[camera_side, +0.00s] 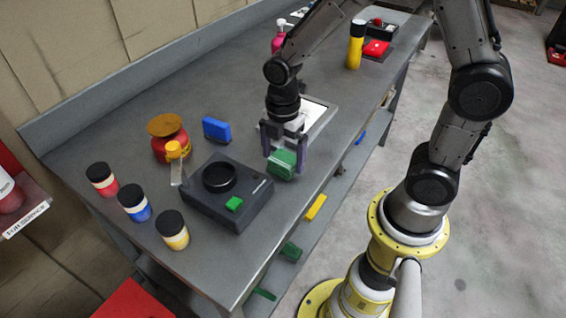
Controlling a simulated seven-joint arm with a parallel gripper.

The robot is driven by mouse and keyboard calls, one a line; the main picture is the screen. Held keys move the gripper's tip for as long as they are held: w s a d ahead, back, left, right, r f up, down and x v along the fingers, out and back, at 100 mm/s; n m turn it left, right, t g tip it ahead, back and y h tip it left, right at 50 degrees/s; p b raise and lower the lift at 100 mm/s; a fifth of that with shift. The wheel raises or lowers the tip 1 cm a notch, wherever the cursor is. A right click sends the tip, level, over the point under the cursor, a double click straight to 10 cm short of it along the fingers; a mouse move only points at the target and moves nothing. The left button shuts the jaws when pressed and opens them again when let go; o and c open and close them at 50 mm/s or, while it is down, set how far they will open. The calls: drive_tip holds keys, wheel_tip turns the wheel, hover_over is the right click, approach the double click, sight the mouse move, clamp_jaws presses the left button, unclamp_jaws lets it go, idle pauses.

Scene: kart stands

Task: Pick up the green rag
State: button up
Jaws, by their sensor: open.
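A green folded block, which looks like the green rag (282,164), is on or just above the grey table near its front edge. My gripper (284,160) points down right at it, with a purple-grey finger on each side. The fingers are open around the green piece. I cannot tell whether they touch it, and part of it is hidden by the near finger.
A black box with a round dish (250,208) stands left of my gripper, close by. A blue block (216,130), a red pot with an orange lid (168,140) and several paint jars (134,204) stand farther left. A white-topped tray (316,112) lies just behind.

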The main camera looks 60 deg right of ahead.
drive_tip(key=shift+f, duration=0.65)
drive_tip(key=c, duration=1.2)
drive_tip(key=shift+c, duration=0.2)
drive_tip(key=shift+r, duration=0.15)
drive_tip(key=shift+r, duration=0.55)
drive_tip(key=s+d+r, duration=0.1)
drive_tip(key=s+r, duration=1)
drive_tip(key=s, duration=0.3)
drive_tip(key=shift+r, duration=0.35)
drive_tip(key=shift+d, duration=0.1)
